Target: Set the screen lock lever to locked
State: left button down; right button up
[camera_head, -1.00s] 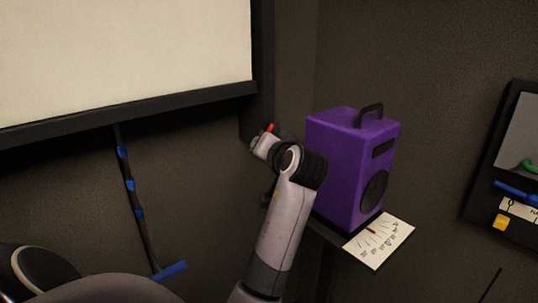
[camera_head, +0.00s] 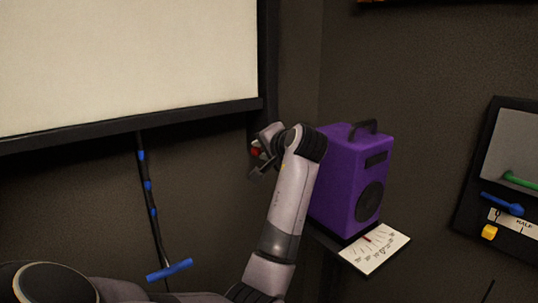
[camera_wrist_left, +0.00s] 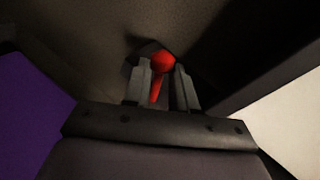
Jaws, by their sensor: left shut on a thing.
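The screen lock lever (camera_wrist_left: 163,62) has a red knob and stem in the left wrist view, with a dark mount behind it. In the head view a bit of the red knob (camera_head: 256,152) shows at the wall, just below the screen frame's lower right corner. My left gripper (camera_wrist_left: 162,88) is shut on the lever, with one finger on each side of the red stem. In the head view my left gripper (camera_head: 262,160) is partly hidden by its own wrist. No lock marking can be read. My right gripper is not in view.
A white screen (camera_head: 130,60) in a black frame fills the upper left. A purple speaker (camera_head: 340,180) stands close to the right of my left arm, by a white dial card (camera_head: 375,252). A blue-handled pull (camera_head: 168,270) hangs below the screen. A panel (camera_head: 515,150) is at far right.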

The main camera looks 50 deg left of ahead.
pick_arm(q)
jog(key=shift+r+m+g, duration=0.6)
jog(key=shift+r+m, duration=0.2)
jog(key=shift+m, duration=0.1)
jog(key=c, duration=1.2)
grip_release()
jog(key=shift+o, duration=0.2)
jog(key=w+b+v, duration=0.1)
jog(key=v, duration=0.6)
jog(key=shift+s, duration=0.45)
